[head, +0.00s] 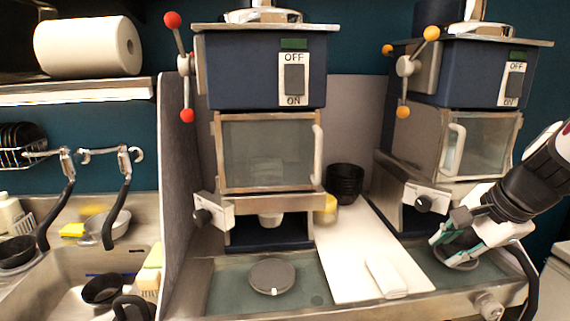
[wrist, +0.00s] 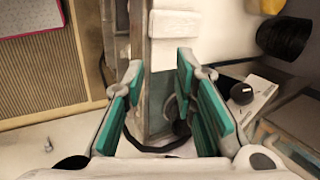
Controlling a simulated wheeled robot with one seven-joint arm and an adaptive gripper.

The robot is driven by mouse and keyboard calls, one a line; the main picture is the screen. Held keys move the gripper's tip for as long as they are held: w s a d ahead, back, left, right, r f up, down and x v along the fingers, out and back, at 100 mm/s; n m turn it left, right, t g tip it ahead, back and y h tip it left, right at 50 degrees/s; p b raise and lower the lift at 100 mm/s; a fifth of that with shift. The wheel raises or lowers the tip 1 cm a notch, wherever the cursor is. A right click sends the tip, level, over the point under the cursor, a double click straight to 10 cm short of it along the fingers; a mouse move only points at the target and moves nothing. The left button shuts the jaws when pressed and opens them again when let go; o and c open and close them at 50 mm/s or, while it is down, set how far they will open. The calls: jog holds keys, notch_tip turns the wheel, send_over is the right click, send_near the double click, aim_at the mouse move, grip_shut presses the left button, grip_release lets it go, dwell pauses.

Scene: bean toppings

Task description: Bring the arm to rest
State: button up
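My gripper (head: 447,248) is at the right of the head view, above the counter in front of the right blue machine (head: 462,75). In the wrist view its two teal-padded fingers (wrist: 160,66) stand apart with nothing held between them. The arm reaches in from the right edge of the head view, angled downward. A grey round plate (head: 461,243) lies behind the fingers, partly hidden by them.
The left blue machine (head: 262,70) has a round plate (head: 272,276) in front. A white board (head: 355,250) with a white block (head: 386,278) lies between the machines. Black bowls (head: 344,183) are stacked behind it. A sink (head: 70,275) is at left.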

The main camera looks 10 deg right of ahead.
jog(key=s+a+r+n, duration=0.2)
jog(key=s+a+n, duration=0.2)
jog(key=a+n, duration=0.5)
jog(key=s+a+r+n, duration=0.2)
jog(key=s+a+n, duration=0.3)
jog(key=a+n, duration=0.4)
jog(key=a, duration=0.2)
jog(key=shift+a+r+n, duration=0.3)
jog(key=shift+a, duration=0.05)
